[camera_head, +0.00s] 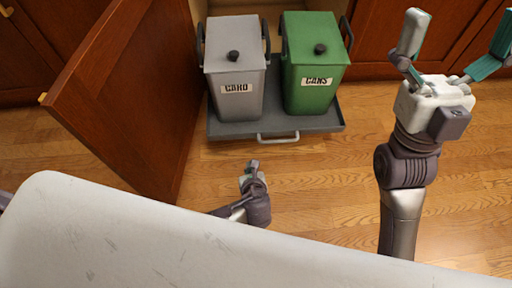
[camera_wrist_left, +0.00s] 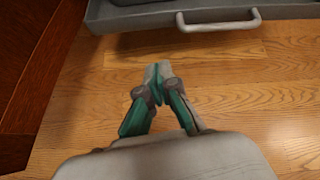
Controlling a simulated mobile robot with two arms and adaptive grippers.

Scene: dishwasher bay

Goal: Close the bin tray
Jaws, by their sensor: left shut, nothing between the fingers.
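The grey bin tray (camera_head: 225,130) is pulled out of the cabinet over the wood floor. A light handle (camera_head: 278,138) runs along its front edge. A grey bin (camera_head: 236,75) labelled "CARD" and a green bin (camera_head: 313,70) labelled "CANS" stand upright on it. My left gripper (camera_head: 252,165) is shut and empty, just in front of the tray, a little left of the handle and apart from it. In the left wrist view the shut fingertips (camera_wrist_left: 158,68) point toward the tray front (camera_wrist_left: 130,15) and handle (camera_wrist_left: 219,22). My right gripper (camera_head: 455,50) is open and empty, right of the tray.
An open wooden cabinet door (camera_head: 130,90) stands left of the tray, with a small yellow knob. Closed cabinet fronts (camera_head: 385,40) are at the right. A white surface (camera_head: 150,240) fills the lower foreground. The wood floor (camera_head: 330,185) before the tray is clear.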

